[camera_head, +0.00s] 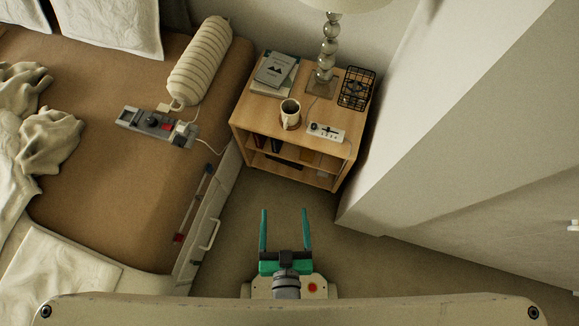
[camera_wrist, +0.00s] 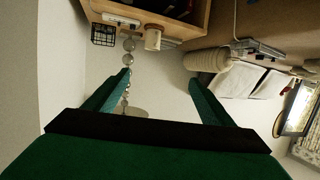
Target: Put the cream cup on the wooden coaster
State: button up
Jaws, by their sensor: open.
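The cream cup (camera_head: 289,117) stands upright on the wooden nightstand, with a dark inside. It also shows in the wrist view (camera_wrist: 153,40), where the scene appears upside down. A thin reddish-brown edge, apparently the wooden coaster (camera_head: 292,127), shows at the foot of the cup. The cup hides most of it, and I cannot tell how well the cup is centred on it. My gripper (camera_head: 285,212) has green fingers spread apart with nothing between them. It is over the floor in front of the nightstand, well apart from the cup. Its fingers also show in the wrist view (camera_wrist: 160,78).
The nightstand (camera_head: 247,124) also holds books (camera_head: 275,70), a lamp (camera_head: 327,55), a black wire basket (camera_head: 357,88) and a white power strip (camera_head: 326,132). The bed (camera_head: 110,190) is at left, the wall (camera_head: 430,120) at right. Open floor (camera_head: 280,190) lies between.

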jog(key=s+d+r+t, duration=0.1)
jog(key=s+r, duration=0.3)
jog(key=r, duration=0.3)
jog(key=shift+s+d+h, duration=0.2)
jog(key=shift+s+h, duration=0.1)
jog(key=shift+h, duration=0.1)
dwell(0.7)
